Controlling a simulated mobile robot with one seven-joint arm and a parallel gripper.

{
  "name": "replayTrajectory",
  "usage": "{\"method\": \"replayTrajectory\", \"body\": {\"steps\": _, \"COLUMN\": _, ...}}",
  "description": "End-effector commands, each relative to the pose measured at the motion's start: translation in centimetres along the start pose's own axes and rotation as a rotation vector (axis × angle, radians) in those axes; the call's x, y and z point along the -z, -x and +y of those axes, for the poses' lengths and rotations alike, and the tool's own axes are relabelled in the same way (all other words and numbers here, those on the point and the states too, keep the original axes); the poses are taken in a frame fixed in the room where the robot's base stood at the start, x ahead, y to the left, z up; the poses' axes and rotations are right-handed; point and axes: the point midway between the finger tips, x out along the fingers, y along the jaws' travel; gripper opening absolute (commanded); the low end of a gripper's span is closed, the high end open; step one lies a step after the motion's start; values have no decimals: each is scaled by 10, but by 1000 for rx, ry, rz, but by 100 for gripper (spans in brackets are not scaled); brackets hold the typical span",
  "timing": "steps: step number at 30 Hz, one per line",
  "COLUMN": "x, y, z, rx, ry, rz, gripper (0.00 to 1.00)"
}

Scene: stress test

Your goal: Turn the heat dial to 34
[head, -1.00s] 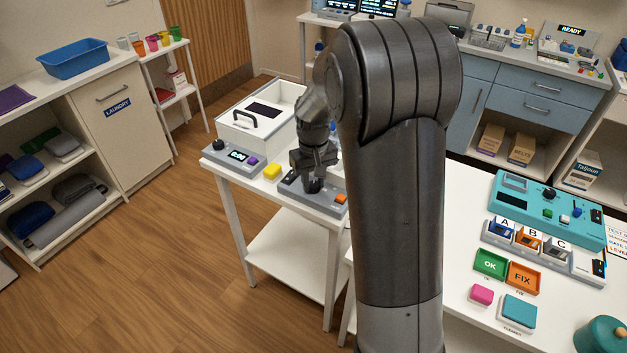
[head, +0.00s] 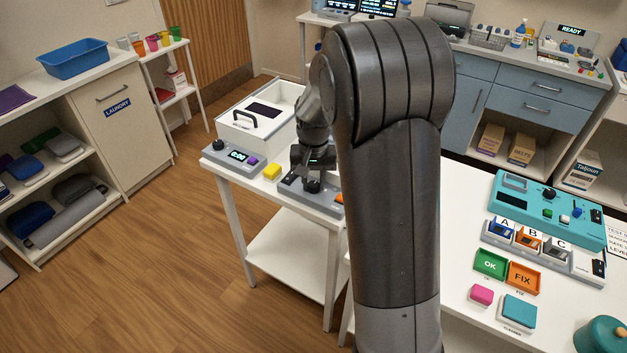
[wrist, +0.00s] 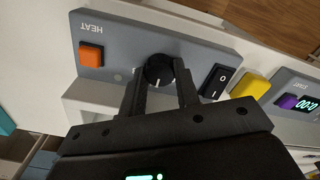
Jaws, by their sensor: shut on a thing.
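The heat dial (wrist: 159,70) is a round black knob on a grey panel marked HEAT (wrist: 110,47), upside down in the wrist view. A white mark shows on the knob's near side; no number is readable. My gripper (wrist: 161,84) has its two dark fingers on either side of the knob, shut on it. In the head view my gripper (head: 312,170) is over the dial (head: 312,186) on the small white table, partly hidden by my arm.
On the panel are an orange button (wrist: 91,54) and a black rocker switch (wrist: 216,82). A yellow block (wrist: 250,86) and a timer unit with a purple button (wrist: 288,101) are beside it. A white box with a handle (head: 262,115) stands behind.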

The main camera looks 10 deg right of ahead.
Motion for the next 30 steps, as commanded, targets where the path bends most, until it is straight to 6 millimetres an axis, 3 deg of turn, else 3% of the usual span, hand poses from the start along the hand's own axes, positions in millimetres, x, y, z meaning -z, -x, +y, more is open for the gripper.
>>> {"method": "replayTrajectory", "body": {"steps": 7, "x": 0, "y": 1, "z": -1, "rx": 2, "ry": 2, "rz": 2, "gripper": 6}}
{"method": "replayTrajectory", "body": {"steps": 8, "x": 0, "y": 1, "z": -1, "rx": 2, "ry": 2, "rz": 2, "gripper": 31}}
{"method": "replayTrajectory", "body": {"steps": 10, "x": 0, "y": 1, "z": -1, "rx": 1, "ry": 2, "rz": 2, "gripper": 37}}
{"method": "replayTrajectory", "body": {"steps": 20, "x": 1, "y": 6, "z": 0, "rx": 1, "ry": 2, "rz": 3, "gripper": 38}}
{"method": "replayTrajectory", "body": {"steps": 30, "x": 1, "y": 68, "z": -1, "rx": 2, "ry": 3, "rz": 6, "gripper": 38}}
